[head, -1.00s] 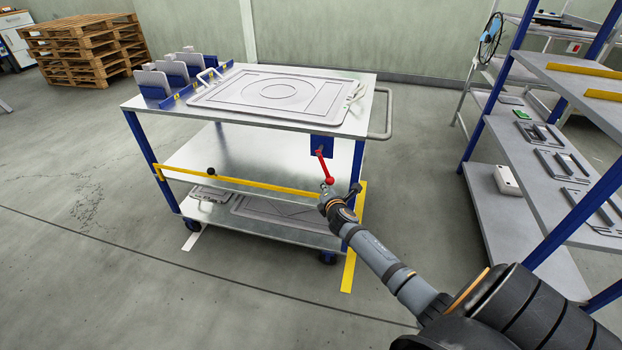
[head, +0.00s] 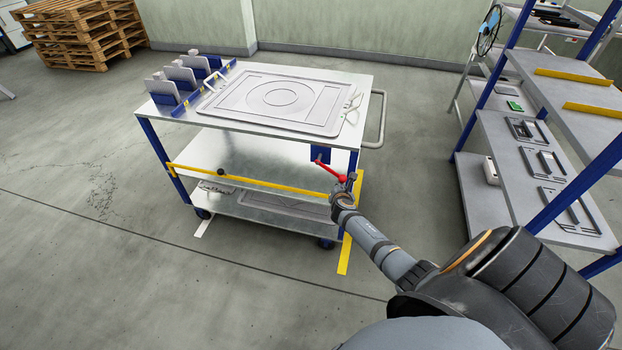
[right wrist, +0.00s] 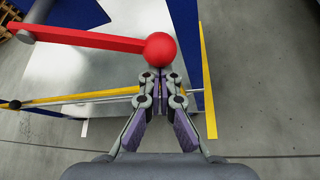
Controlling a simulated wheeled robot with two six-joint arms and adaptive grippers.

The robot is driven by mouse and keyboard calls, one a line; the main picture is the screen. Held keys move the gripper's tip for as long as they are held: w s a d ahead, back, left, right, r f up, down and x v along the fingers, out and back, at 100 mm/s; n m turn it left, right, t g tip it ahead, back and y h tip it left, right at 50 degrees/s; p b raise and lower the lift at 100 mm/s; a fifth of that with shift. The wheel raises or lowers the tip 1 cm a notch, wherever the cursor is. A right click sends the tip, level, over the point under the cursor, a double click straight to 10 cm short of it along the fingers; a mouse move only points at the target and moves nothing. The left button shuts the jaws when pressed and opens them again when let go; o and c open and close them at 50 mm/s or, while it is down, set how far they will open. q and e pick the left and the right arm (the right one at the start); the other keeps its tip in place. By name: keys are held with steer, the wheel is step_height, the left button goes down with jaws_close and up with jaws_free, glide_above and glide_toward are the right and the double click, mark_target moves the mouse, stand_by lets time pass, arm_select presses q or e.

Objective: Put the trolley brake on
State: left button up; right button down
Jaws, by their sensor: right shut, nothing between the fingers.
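The trolley (head: 240,125) stands on the floor with a blue bracket (head: 320,154) under its top at the right front corner. A red brake lever (head: 329,170) with a ball knob pivots on this bracket and slants down to the right. In the right wrist view the lever (right wrist: 90,40) runs nearly level, its red knob (right wrist: 160,50) at the right end. My right gripper (head: 347,184) is shut and empty at the knob; its fingertips (right wrist: 163,82) show just below the knob, and I cannot tell whether they touch. My left gripper is not in view.
A yellow bar (head: 265,184) with a black knob (head: 221,172) crosses the trolley's front. A tray (head: 285,98) lies on its top. A shelf rack (head: 490,205) with blue posts stands at the right. Open floor (head: 90,270) lies at the left front.

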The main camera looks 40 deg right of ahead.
mark_target(345, 181)
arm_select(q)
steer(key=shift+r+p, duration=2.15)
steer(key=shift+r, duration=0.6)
arm_select(e)
steer(key=shift+s+d+r+n+g+h, duration=0.2)
steer(key=shift+r+n+g, duration=0.1)
steer(key=shift+r, duration=0.15)
steer(key=shift+s+d+r+n+g+h, duration=0.2)
steer(key=shift+r+n+g, duration=0.1)
steer(key=shift+r, duration=0.15)
steer(key=shift+s+d+r+n+g+h, duration=0.2)
steer(key=shift+r+n, duration=0.1)
steer(key=shift+r, duration=0.15)
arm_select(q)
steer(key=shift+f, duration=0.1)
